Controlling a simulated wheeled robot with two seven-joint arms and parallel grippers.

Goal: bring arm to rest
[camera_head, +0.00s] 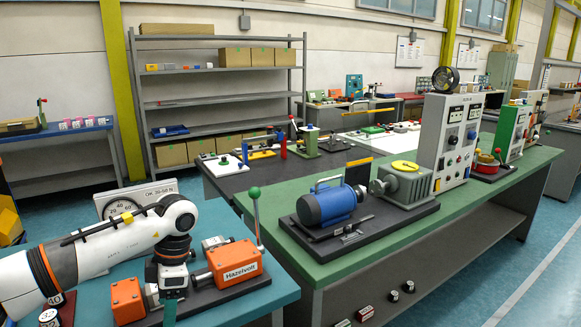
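My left arm is white with dark joints and an orange band, and it comes in from the left. Its gripper (169,300) points down over the base plate of a gate mechanism, between an orange block (127,300) and an orange box marked Hazelvolt (236,262). The fingers are small and dark here, and I cannot tell whether they are open or touch anything. A lever with a green knob (254,192) stands nearly upright behind the box, clear of the gripper. My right gripper is not in view.
A dial gauge (122,208) stands close behind my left arm. A green bench (400,235) to the right carries a blue motor (328,203) and a grey control cabinet (456,140). Shelves (220,100) stand at the back. Blue floor (480,285) is clear at right.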

